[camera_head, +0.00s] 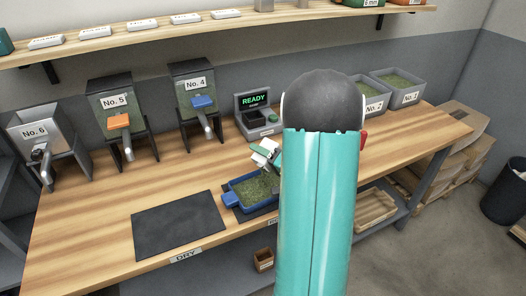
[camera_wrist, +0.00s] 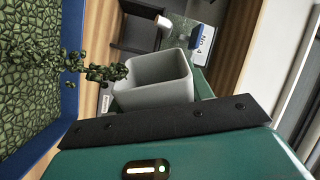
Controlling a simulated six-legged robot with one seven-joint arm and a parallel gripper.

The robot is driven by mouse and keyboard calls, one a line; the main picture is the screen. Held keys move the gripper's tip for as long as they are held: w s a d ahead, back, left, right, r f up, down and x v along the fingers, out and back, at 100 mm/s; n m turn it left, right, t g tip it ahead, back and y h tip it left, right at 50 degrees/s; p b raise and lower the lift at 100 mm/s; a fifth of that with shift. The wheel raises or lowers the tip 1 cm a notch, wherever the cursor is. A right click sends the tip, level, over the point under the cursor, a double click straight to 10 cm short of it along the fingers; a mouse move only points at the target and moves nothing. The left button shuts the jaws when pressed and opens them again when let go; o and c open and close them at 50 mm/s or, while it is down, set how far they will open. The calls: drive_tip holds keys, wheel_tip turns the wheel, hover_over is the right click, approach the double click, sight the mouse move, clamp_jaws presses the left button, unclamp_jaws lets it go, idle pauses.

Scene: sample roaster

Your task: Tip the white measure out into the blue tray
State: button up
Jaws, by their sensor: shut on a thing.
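The white measure (camera_wrist: 158,82) is tilted on its side in the wrist view, with its mouth towards the blue tray (camera_wrist: 70,95). Dark green beans spill from its mouth in a loose stream towards the tray. My gripper (camera_wrist: 175,118) is shut on the measure. The tray holds a broad layer of green beans. In the head view the blue tray (camera_head: 230,199) sits on the bench, and the measure (camera_head: 262,157) is just above its far end. My arm hides part of that area.
Hoppers No. 6 (camera_head: 42,135), No. 5 (camera_head: 117,103) and No. 4 (camera_head: 193,84) stand along the back, beside a machine reading READY (camera_head: 255,115). A dark mat (camera_head: 179,226) lies bare left of the tray. Bins of beans (camera_head: 400,88) stand at right.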

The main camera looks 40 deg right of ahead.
drive_tip(key=shift+s+a+r, duration=0.15)
drive_tip(key=shift+r, duration=0.05)
drive_tip(key=shift+d+f+m, duration=0.2)
drive_tip(key=shift+d+m, duration=0.1)
drive_tip(key=shift+m, duration=0.8)
drive_tip(key=shift+d+m, duration=0.15)
drive_tip(key=shift+m, duration=1.05)
drive_tip(key=shift+d+f+m, duration=0.2)
drive_tip(key=shift+m, duration=1)
drive_tip(key=m, duration=0.2)
drive_tip(key=d+m, duration=0.1)
drive_tip(key=m, duration=0.1)
drive_tip(key=shift+w+f+m, duration=0.15)
drive_tip(key=shift+w+m, duration=0.05)
drive_tip(key=shift+m, duration=0.2)
drive_tip(key=m, duration=0.5)
drive_tip(key=shift+r+m, duration=0.4)
drive_tip(key=m, duration=0.4)
drive_tip(key=a+m, duration=0.1)
drive_tip(key=shift+f+m, duration=0.35)
drive_tip(key=shift+m, duration=0.05)
drive_tip(key=shift+s, duration=0.1)
